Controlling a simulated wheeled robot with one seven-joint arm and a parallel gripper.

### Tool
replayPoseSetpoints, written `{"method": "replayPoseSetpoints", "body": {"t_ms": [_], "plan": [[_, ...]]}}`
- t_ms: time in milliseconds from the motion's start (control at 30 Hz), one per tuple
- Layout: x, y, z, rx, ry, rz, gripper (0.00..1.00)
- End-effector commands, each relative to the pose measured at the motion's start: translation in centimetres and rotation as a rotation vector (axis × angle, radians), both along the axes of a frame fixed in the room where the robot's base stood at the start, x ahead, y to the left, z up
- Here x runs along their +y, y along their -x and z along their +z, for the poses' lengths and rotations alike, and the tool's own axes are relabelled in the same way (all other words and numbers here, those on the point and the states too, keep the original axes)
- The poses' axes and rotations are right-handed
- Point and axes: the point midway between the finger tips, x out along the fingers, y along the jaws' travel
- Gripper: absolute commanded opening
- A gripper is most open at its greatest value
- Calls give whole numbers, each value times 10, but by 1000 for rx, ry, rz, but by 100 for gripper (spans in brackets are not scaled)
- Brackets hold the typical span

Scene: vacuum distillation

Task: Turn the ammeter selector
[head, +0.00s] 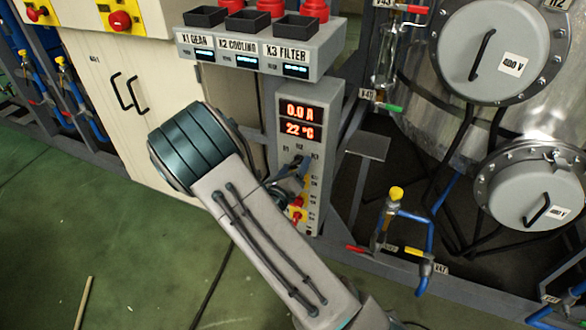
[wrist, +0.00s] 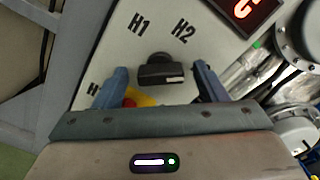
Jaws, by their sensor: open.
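The ammeter panel (head: 283,130) is a grey upright box with red displays reading 0.0 A and 22 °C. In the wrist view the black selector knob (wrist: 160,72) sits on its pale face below the labels H1 and H2. My gripper (wrist: 161,70) is open, with one blue finger on each side of the knob. Gaps show between the knob and both fingers, and I cannot tell how deep the fingers reach. In the head view my gripper (head: 297,170) is at the panel below the displays, and my arm partly hides it and the knob.
A yellow and red control (head: 297,209) is low on the panel, close below my gripper. A shelf box (head: 262,52) labelled X1 GEAR, X2 COOLING and X3 FILTER is above. A steel vessel (head: 425,75) and a yellow-handled valve (head: 396,194) are to the right.

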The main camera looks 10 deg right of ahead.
Motion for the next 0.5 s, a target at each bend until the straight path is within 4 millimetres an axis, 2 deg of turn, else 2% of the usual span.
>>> {"method": "replayPoseSetpoints", "body": {"t_ms": [133,167,300,333,500], "plan": [[0,0,0,0,0,0,65],[0,0,0,0,0,0,63],[0,0,0,0,0,0,24],[0,0,0,0,0,0,21],[2,0,0,3,3,3,21]]}}
